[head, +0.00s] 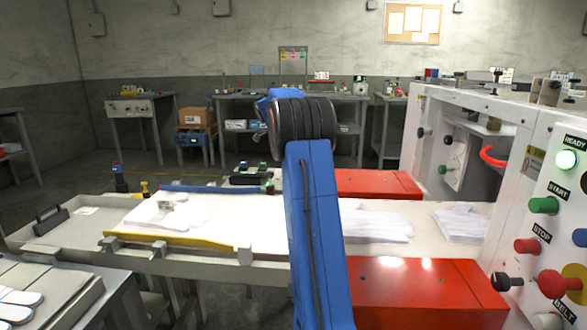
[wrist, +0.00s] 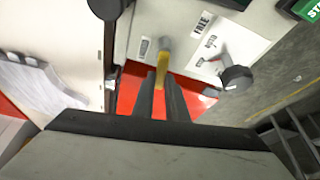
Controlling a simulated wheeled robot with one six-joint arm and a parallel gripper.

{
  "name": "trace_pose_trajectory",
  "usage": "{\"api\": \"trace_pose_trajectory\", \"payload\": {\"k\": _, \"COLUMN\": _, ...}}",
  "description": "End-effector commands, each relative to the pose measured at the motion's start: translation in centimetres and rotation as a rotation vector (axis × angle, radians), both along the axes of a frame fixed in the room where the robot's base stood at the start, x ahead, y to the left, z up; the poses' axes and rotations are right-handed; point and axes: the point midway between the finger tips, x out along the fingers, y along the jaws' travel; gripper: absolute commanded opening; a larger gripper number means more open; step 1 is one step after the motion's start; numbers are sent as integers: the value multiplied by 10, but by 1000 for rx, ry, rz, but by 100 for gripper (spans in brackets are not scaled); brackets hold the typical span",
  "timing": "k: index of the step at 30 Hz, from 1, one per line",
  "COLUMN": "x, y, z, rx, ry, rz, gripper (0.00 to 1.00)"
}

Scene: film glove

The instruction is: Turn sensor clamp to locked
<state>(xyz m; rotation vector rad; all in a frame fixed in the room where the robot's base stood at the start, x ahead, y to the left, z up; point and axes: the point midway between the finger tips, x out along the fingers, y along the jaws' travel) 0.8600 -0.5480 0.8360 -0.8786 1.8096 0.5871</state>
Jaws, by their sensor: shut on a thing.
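In the wrist view my gripper (wrist: 163,84) has its two dark fingers on either side of a narrow yellow handle (wrist: 162,68), shut on it. No locked marking is readable. In the head view my blue arm stands in front, and neither the gripper nor the clamp can be made out.
A black knob (wrist: 235,78) sits close right of the fingers. Another dark round part (wrist: 108,6) is at upper left. In the head view, the white machine (head: 468,130) and its button panel (head: 548,185) stand right, red covers (head: 425,290) below, and the conveyor bed (head: 225,225) left.

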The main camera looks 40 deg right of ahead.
Motion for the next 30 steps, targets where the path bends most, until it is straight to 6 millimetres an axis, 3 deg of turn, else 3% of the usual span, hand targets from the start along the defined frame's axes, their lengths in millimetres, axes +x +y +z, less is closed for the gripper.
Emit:
{"api": "trace_pose_trajectory", "payload": {"k": 22, "x": -1, "y": 2, "z": 0, "rx": 0, "ry": -3, "rz": -80, "gripper": 0}}
{"api": "trace_pose_trajectory", "payload": {"k": 23, "x": -1, "y": 2, "z": 0, "rx": 1, "ry": -2, "rz": -79, "gripper": 20}}
{"api": "trace_pose_trajectory", "payload": {"k": 24, "x": -1, "y": 2, "z": 0, "rx": 0, "ry": -1, "rz": -80, "gripper": 29}}
{"api": "trace_pose_trajectory", "payload": {"k": 30, "x": -1, "y": 2, "z": 0, "rx": 0, "ry": -1, "rz": -80, "gripper": 31}}
